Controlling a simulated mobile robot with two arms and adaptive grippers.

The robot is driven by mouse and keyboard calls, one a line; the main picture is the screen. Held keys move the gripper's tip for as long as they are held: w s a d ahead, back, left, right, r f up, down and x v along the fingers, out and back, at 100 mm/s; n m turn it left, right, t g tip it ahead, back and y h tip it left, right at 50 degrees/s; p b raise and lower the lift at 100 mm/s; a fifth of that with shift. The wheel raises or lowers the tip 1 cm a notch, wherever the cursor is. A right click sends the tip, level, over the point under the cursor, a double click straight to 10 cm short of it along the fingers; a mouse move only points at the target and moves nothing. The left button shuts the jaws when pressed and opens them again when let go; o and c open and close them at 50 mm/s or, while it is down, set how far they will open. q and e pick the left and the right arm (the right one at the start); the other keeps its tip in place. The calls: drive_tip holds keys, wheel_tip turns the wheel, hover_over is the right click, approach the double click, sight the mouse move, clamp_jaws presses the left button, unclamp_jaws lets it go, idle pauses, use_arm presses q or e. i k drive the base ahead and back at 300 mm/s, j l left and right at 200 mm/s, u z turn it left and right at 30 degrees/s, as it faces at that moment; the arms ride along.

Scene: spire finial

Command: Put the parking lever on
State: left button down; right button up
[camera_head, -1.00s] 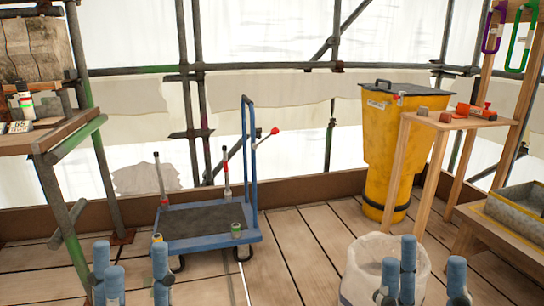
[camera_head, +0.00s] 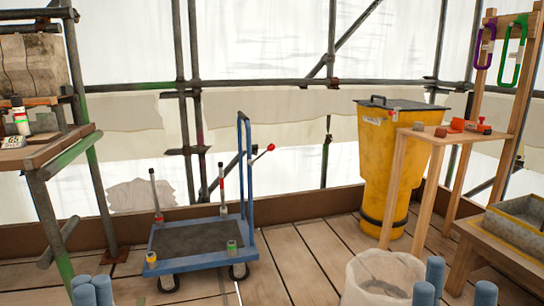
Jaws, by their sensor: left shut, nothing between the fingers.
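The blue platform trolley (camera_head: 160,258) stands on the plank floor, left of centre. The parking lever (camera_head: 257,156), a thin dark rod with a red knob, slants up and right from the trolley's upright blue handle (camera_head: 240,180). My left gripper (camera_head: 92,290) shows only as blue fingertips at the bottom left edge, close together and empty, in front of the trolley and apart from it. My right gripper (camera_head: 455,285) shows as blue fingertips spread apart at the bottom right, with nothing seen between them. The lower parts of both grippers are out of frame.
A white sack-like bin (camera_head: 385,275) stands at the bottom right, beside my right gripper. A yellow hopper (camera_head: 385,165) and a wooden stand (camera_head: 392,190) with small items are behind it. A wooden shelf (camera_head: 50,150) is at the left. Planks right of the trolley are clear.

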sight(270, 147)
drive_tip(key=i+z, duration=0.15)
drive_tip(key=i, duration=0.3)
drive_tip(key=i+j+z, duration=0.1)
drive_tip(key=i, duration=0.35)
drive_tip(key=i+j+z, duration=0.15)
drive_tip(key=i, duration=0.3)
drive_tip(key=i+j+z, duration=0.1)
drive_tip(key=i, duration=0.3)
drive_tip(key=i+j+z, duration=0.15)
drive_tip(key=i, duration=0.3)
drive_tip(key=j, duration=0.1)
